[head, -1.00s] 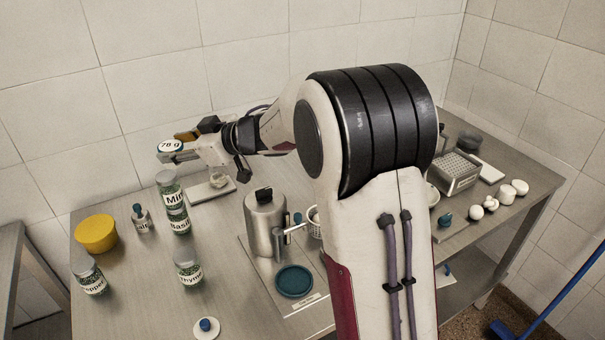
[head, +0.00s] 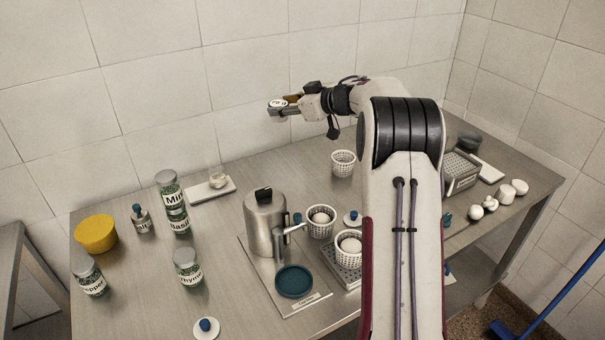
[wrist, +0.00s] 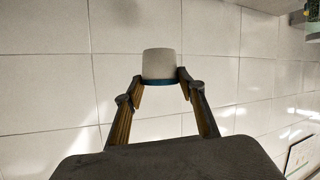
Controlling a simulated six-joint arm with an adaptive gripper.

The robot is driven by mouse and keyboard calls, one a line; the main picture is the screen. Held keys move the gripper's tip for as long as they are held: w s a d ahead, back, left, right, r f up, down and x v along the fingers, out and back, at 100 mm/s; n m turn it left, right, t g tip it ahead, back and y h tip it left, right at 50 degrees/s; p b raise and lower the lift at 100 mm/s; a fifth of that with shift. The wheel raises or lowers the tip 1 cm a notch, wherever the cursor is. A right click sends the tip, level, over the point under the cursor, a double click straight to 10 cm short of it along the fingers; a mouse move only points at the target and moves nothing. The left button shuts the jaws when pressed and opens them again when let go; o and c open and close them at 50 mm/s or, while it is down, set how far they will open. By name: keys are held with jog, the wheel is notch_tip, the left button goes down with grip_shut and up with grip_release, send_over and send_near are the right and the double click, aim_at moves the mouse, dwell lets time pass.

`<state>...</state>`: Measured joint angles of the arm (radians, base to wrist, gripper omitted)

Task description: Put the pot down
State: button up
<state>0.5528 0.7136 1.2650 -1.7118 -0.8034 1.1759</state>
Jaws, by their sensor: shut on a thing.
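The pot (wrist: 159,64) is a small pale cylinder with a blue band at its lower edge in the wrist view. In the head view the pot (head: 278,103) shows a white label with dark print, its full text too small to read. My gripper (wrist: 160,84) is shut on it, one finger on each side. In the head view my gripper (head: 284,109) reaches left, held above the back of the table (head: 225,235), clear of its surface. The pot's far side is hidden.
White perforated baskets (head: 343,158) stand below and in the middle, two with round white things inside. A metal canister (head: 264,225) stands beside a blue disc (head: 295,281). Stacked Mint and Basil jars (head: 172,203) stand left. A white board (head: 210,188) lies behind. Table between is bare.

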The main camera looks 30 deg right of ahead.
jog(key=d+f+m+h, duration=0.1)
jog(key=d, duration=0.6)
notch_tip(320, 180, down, 11)
jog(key=shift+s+r, duration=0.15)
jog(key=shift+s, duration=0.05)
jog(key=shift+d, duration=0.1)
jog(key=shift+f, duration=3.15)
jog(key=shift+f, duration=1.85)
jog(key=shift+f, duration=0.15)
